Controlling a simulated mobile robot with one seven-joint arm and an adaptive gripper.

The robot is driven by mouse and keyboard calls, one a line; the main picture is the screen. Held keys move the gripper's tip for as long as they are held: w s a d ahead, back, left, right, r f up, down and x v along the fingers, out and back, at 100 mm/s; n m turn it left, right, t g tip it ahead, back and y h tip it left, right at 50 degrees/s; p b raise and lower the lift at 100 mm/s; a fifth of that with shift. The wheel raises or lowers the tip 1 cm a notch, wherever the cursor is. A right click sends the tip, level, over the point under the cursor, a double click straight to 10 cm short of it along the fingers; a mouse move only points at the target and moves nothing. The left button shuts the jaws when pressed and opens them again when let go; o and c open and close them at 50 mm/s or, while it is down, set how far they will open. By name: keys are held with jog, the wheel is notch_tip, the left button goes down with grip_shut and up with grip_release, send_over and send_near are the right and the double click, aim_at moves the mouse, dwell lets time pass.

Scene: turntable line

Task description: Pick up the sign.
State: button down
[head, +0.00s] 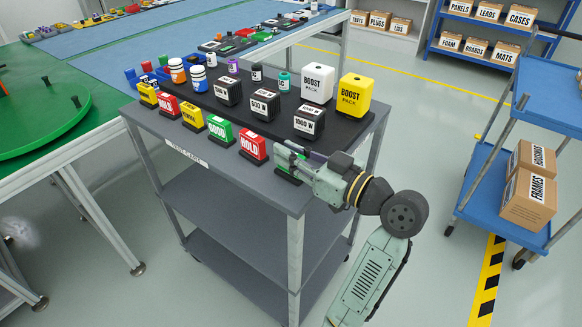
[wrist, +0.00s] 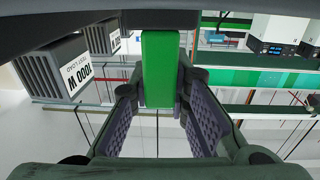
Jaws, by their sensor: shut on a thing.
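My gripper (head: 296,163) is at the front right of the grey cart, at the right end of a row of small signs. Its jaws are shut on a green sign (wrist: 160,68), which stands between the finger pads in the wrist view. In the head view most of this sign is hidden by the gripper; its dark base (head: 288,180) shows at the cart top. Left of it stand a red HOLD sign (head: 253,147), a green GOOD sign (head: 219,130), a yellow sign (head: 192,116), a red sign (head: 168,104) and another yellow sign (head: 147,93).
Behind the signs, a dark raised board holds dark weight-like blocks (head: 309,121), a yellow boost pack (head: 354,95), a white one (head: 318,83) and several bottles. A green turntable (head: 35,110) is at left. A blue cart with boxes (head: 528,200) stands right, across open floor.

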jog(key=shift+r, duration=0.15)
notch_tip(320, 180, up, 10)
jog(key=shift+f+b, duration=0.1)
jog(key=shift+b, duration=0.35)
dwell(0.4)
